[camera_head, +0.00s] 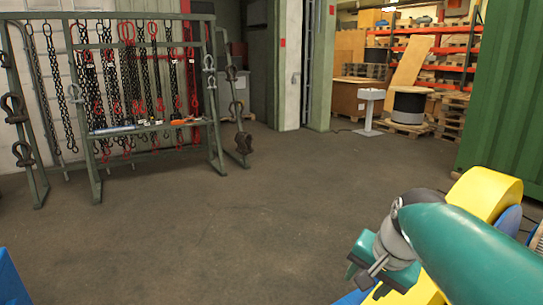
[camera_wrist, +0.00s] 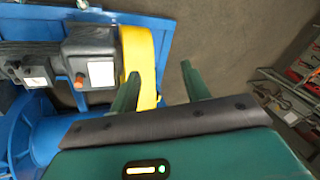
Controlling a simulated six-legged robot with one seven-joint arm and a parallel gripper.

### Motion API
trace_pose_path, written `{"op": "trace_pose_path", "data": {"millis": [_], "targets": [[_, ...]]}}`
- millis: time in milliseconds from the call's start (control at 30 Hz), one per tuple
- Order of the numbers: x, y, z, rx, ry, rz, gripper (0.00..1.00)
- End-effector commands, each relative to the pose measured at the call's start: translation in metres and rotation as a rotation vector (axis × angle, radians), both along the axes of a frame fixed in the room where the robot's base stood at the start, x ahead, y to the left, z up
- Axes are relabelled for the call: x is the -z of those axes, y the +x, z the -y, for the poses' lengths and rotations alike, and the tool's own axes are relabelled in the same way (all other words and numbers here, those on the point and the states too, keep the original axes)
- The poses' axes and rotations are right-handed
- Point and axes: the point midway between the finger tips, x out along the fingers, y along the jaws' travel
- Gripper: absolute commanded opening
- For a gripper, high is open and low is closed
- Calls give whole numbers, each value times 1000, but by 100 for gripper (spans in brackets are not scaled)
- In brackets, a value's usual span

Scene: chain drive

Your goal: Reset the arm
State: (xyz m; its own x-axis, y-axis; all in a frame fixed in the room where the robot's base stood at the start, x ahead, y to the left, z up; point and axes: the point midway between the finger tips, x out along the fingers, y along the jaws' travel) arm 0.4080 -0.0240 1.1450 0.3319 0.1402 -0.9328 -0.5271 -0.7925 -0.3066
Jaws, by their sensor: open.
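The fingers hold nothing.
A blue frame (camera_wrist: 150,20) carries a dark motor box (camera_wrist: 90,55) beside the guard. A rack of hanging chains (camera_head: 130,130) stands at the back left. A green container wall (camera_head: 510,90) is at the right. The concrete floor (camera_head: 190,220) between is clear.

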Motion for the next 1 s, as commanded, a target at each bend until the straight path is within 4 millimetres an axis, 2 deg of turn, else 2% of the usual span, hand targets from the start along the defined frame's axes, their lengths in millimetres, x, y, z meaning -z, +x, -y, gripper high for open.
{"op": "trace_pose_path", "data": {"millis": [33, 300, 500, 667, 1000], "targets": [[0, -15, -6, -51, -37, 21, 47], [15, -80, -21, -326, -239, 119, 47], [30, -112, -24, -486, -352, 176, 47], [36, -121, -24, -533, -385, 190, 47], [35, -121, -24, -534, -386, 190, 47]]}}
